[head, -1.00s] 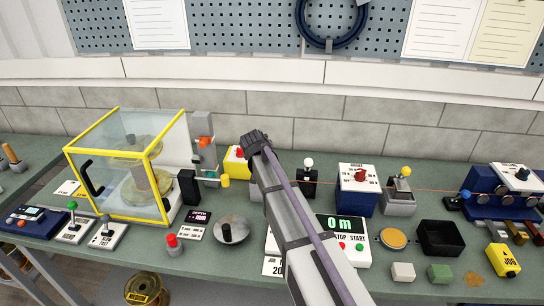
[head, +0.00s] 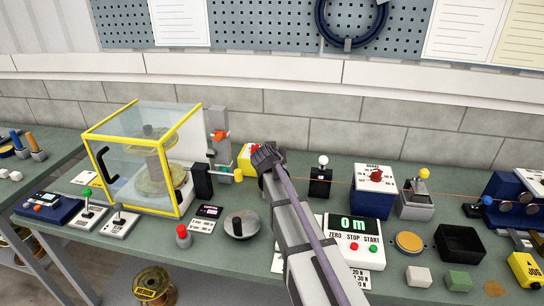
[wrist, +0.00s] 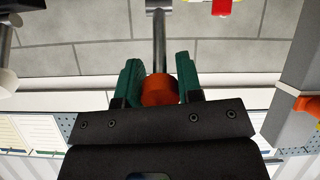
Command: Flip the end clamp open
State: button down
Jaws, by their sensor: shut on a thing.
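My gripper (head: 266,156) is above the back of the bench, beside a yellow block (head: 245,155) with a red part on top. In the wrist view its green fingers (wrist: 160,85) are closed on a red-orange knob (wrist: 160,91) at the end of a grey rod (wrist: 159,40). The knob sits between the two fingers. In the head view my gripper and arm hide the knob and rod. I cannot tell from these views how far the clamp itself is turned.
A grey post with an orange lever (head: 220,135) stands left of my gripper, beside the yellow-framed clear guard (head: 180,160). The white-knobbed stand (head: 321,175) and blue box (head: 373,200) are to the right. The counter panel (head: 352,240) is close to my arm.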

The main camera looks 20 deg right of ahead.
jog(key=c, duration=0.8)
grip_release()
jog(key=p+v, duration=0.5)
jog(key=v, duration=0.5)
jog(key=shift+s+a+r, duration=0.15)
jog(key=shift+s, duration=0.2)
jog(key=s+a+f+n+g+y, duration=0.1)
jog(key=s+a+f+g+y, duration=0.1)
jog(key=s, duration=0.6)
jog(key=s+a+f+n+g+y, duration=0.1)
jog(key=s+f+g, duration=0.3)
jog(key=s, duration=0.4)
jog(key=s+a+f+n+g+y, duration=0.2)
jog(key=s+a+f+g+y, duration=0.1)
jog(key=s, duration=0.5)
jog(key=shift+s+f+g, duration=0.15)
jog(key=shift+f+g, duration=0.15)
jog(key=shift+g, duration=0.5)
